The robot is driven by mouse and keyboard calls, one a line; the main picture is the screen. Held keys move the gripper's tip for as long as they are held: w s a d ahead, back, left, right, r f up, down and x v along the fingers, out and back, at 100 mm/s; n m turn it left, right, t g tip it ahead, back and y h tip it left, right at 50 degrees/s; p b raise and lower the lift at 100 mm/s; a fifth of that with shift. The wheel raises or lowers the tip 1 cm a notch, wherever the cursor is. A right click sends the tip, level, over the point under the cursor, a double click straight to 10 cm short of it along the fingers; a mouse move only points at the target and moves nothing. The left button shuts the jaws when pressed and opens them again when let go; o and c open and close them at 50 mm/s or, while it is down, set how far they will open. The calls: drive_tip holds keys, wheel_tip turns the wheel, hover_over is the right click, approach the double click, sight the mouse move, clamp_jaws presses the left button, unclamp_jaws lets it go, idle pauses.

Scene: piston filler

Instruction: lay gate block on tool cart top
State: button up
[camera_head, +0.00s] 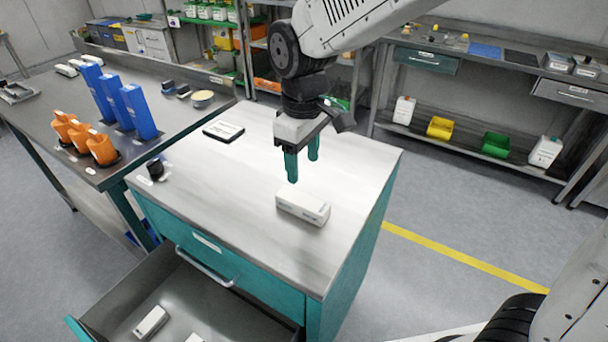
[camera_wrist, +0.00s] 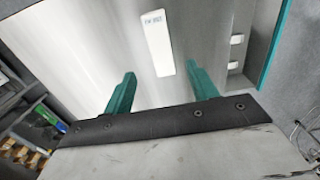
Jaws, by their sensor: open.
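A white block (camera_head: 303,207) with small dark lettering, which looks like the gate block, lies flat on the light grey tool cart top (camera_head: 250,235), toward its right side. In the wrist view the white block (camera_wrist: 157,38) lies beyond and between the fingertips, clear of them. My gripper (camera_head: 302,169) is open and empty above the cart top, just behind the block in the head view. Its two teal fingers also show in the wrist view (camera_wrist: 160,70).
The cart's drawer (camera_head: 185,292) is pulled open, with two white blocks inside. A dark flat tray (camera_head: 223,131) and a small black item (camera_head: 155,169) sit on the cart top. A bench with orange (camera_head: 102,148) and blue holders (camera_head: 139,112) stands left.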

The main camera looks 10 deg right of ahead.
drive_tip(key=s+d+r+m, duration=0.2)
drive_tip(key=s+d+r, duration=0.15)
drive_tip(key=d, duration=0.25)
drive_tip(key=s+d+r+m, duration=0.3)
drive_tip(key=s+d, duration=0.1)
drive_tip(key=d, duration=0.2)
drive_tip(key=s+d+m+t, duration=0.1)
drive_tip(key=s+d+m, duration=0.4)
drive_tip(key=s+d, duration=0.3)
drive_tip(key=s, duration=0.4)
drive_tip(key=shift+s+d+r, duration=0.15)
drive_tip(key=shift+d, duration=0.2)
